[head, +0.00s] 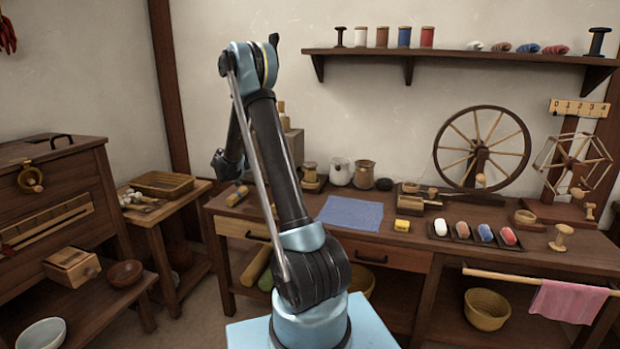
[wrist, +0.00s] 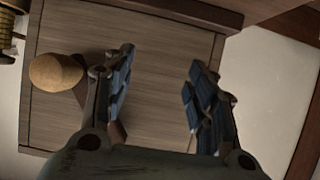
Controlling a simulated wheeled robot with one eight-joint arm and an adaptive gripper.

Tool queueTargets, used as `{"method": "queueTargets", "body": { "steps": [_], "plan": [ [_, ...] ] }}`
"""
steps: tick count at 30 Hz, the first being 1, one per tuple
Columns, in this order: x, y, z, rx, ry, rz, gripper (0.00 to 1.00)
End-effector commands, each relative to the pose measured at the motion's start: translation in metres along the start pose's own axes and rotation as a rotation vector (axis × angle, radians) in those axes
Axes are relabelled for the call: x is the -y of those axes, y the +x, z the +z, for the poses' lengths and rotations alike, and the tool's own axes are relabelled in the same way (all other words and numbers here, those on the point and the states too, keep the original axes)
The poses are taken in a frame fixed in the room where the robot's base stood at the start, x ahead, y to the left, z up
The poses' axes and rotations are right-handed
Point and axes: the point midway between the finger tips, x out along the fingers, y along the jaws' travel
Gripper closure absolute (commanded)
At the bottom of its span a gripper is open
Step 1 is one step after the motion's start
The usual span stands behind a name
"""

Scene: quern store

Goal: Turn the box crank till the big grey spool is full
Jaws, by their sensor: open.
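My gripper (wrist: 163,78) is open and empty in the wrist view. Its two dark fingers stand apart over a plain brown wooden panel (wrist: 150,45), likely the box. A rounded wooden knob (wrist: 57,72) sits beside the left finger, outside the jaws; I cannot tell whether they touch. In the head view my arm hides most of a wooden box (head: 294,146) on the bench, and I cannot make out the fingers or a crank there.
The bench (head: 405,232) carries a blue cloth (head: 350,212), several jars, a tray of coloured bobbins (head: 467,233), a spinning wheel (head: 482,150) and a winder (head: 575,165). A wooden chest (head: 55,215) with a brass-coloured fitting stands left. A small table (head: 150,215) stands between.

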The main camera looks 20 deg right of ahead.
Motion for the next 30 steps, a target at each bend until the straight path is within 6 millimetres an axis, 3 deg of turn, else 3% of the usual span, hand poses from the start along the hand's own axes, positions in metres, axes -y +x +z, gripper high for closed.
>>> {"method": "queueTargets", "body": {
  "steps": [21,30],
  "plan": [
    [-0.001,-0.057,0.001,0.000,0.000,-0.001,0.48],
    [-0.001,-0.068,0.001,0.000,0.000,0.000,0.48]
  ]
}}
